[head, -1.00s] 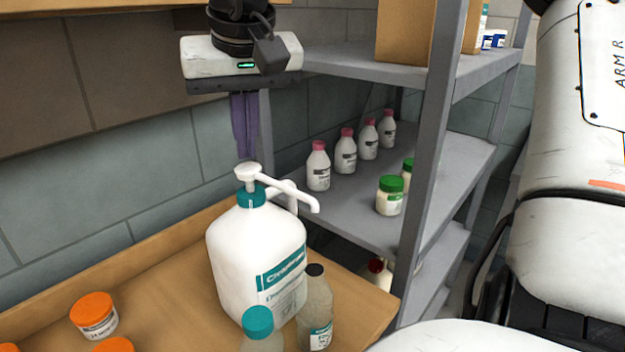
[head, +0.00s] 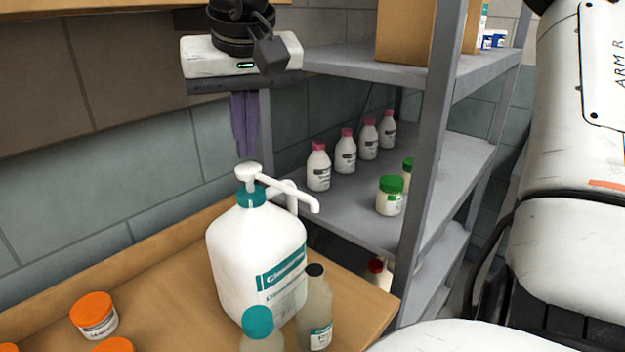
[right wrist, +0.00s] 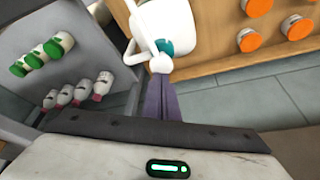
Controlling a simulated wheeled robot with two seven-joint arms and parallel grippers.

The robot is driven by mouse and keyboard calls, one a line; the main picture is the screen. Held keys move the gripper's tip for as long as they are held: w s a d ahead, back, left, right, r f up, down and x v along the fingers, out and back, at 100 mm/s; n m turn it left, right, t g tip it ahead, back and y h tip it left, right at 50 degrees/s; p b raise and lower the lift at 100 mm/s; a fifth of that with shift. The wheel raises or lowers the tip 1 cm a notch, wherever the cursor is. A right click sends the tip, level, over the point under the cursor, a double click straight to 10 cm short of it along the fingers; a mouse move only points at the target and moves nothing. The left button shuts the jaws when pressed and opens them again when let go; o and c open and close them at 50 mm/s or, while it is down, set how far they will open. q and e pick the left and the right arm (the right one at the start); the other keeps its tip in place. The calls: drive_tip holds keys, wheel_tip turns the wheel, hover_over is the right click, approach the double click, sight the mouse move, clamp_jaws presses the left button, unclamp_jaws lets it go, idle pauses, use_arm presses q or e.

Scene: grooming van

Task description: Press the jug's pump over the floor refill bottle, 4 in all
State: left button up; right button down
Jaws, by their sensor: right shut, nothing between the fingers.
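The white jug (head: 235,255) with a teal collar and label stands upright on the wooden bench. Its white pump head (head: 247,171) is up, and the spout points right. My right gripper (head: 244,156) points down with its purple fingers shut and empty, the tips at or just above the pump head; I cannot tell if they touch. In the right wrist view the fingers (right wrist: 162,84) end by the pump head (right wrist: 160,64). A teal-capped bottle (head: 260,343) and a dark-capped clear bottle (head: 316,300) stand before the jug. I cannot tell which is the floor refill bottle. My left gripper is out of view.
Orange-lidded jars (head: 95,314) stand at the bench's front left. A grey shelf rack (head: 350,205) right of the jug holds pink-capped bottles (head: 345,155) and green-lidded jars (head: 390,196). A red-capped bottle (head: 378,275) is low behind the bench edge.

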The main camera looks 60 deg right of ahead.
sight(248, 166)
drive_tip(key=shift+f, duration=0.15)
idle(0.4)
drive_tip(key=shift+s+f+b, duration=0.1)
drive_tip(key=shift+f+b, duration=0.85)
drive_tip(key=shift+f, duration=0.4)
drive_tip(key=shift+r, duration=0.1)
drive_tip(key=shift+r+p, duration=1.3)
drive_tip(key=shift+p, duration=0.1)
drive_tip(key=shift+f, duration=0.15)
